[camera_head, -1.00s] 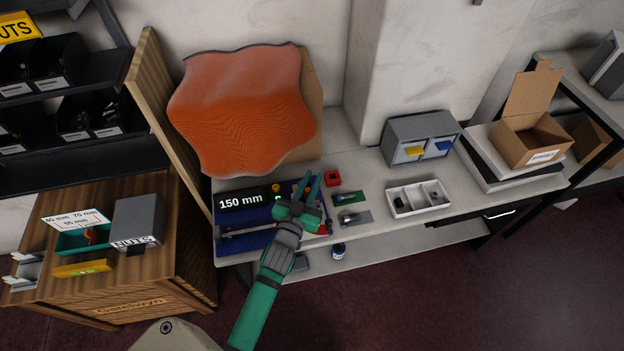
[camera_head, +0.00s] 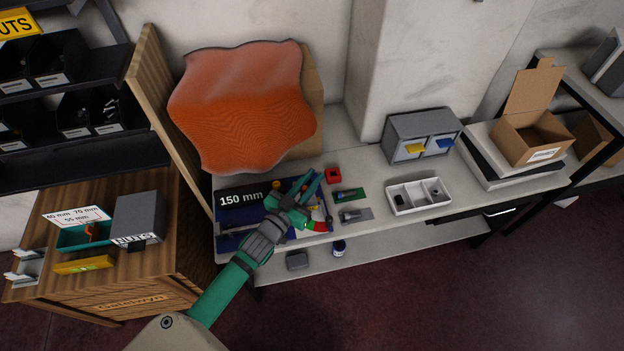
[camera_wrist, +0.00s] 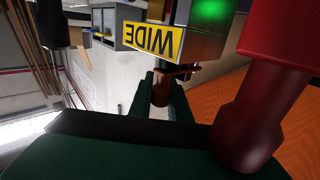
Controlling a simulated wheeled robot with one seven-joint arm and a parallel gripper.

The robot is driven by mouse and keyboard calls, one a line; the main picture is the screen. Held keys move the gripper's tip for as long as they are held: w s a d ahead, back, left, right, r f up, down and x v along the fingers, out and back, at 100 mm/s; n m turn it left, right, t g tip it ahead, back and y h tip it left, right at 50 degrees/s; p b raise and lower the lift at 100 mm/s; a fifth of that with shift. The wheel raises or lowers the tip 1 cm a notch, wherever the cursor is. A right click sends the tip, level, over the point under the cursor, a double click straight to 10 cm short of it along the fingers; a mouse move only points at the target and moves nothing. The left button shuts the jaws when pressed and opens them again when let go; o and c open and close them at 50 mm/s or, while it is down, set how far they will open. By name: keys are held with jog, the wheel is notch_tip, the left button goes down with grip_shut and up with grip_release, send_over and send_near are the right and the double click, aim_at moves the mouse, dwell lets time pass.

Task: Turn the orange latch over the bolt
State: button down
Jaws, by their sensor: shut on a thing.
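My gripper (camera_head: 308,183) is over the right part of the blue fixture (camera_head: 226,211) at the bench's front. In the wrist view its two dark green fingers (camera_wrist: 160,92) are closed about a small brown-orange post. A thin orange-brown bar, which looks like the orange latch (camera_wrist: 183,71), runs from the post's top to the right, below a box face marked WIDE. The latch is too small or hidden behind my gripper in the head view. I cannot make out the bolt for certain. A large dark red cylinder (camera_wrist: 262,115) stands close on the right in the wrist view.
The fixture bears a "150 mm" label (camera_head: 241,198). Right of my gripper are a small red block (camera_head: 333,176), a green plate (camera_head: 348,195), a grey plate (camera_head: 356,215) and a white divided tray (camera_head: 391,205). A large orange wavy sheet (camera_head: 240,110) stands behind.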

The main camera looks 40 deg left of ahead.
aim_at(302, 190)
jog(key=shift+a+r, duration=0.1)
jog(key=shift+r, duration=0.05)
jog(key=c, duration=1.7)
grip_release()
jog(key=shift+o, duration=0.2)
jog(key=s, duration=1)
jog(key=shift+d, duration=0.25)
jog(key=shift+s+d, duration=0.1)
jog(key=shift+s, duration=0.3)
